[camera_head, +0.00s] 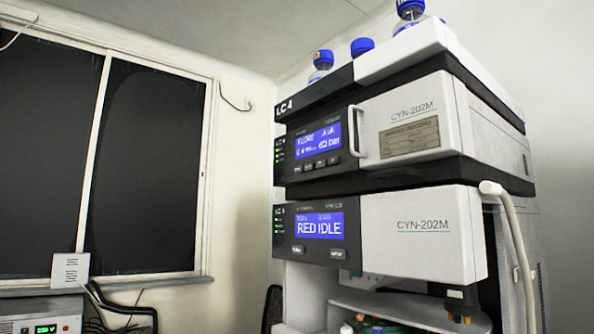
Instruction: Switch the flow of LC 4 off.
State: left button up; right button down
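The LC 4 stack stands at the right, with the label "LC-4" (285,107) on its dark top edge. Its upper module (410,110) has a lit blue display (318,141) with flow and bar text, partly blurred. A row of several small buttons (315,163) sits under that display. The lower module (418,232) has a blue display (320,226) reading "RED IDLE", with two buttons below, one at the left (298,250) and one at the right (337,254). Green indicator lights show left of both displays. Neither of my grippers is in view.
Blue-capped bottles, one of them at the back (362,47), stand on top of the stack. A pale handle (355,132) and a pale hose (517,240) stick out from it. A grey device (40,315) and black cables (125,308) are at lower left, below a dark window (145,170).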

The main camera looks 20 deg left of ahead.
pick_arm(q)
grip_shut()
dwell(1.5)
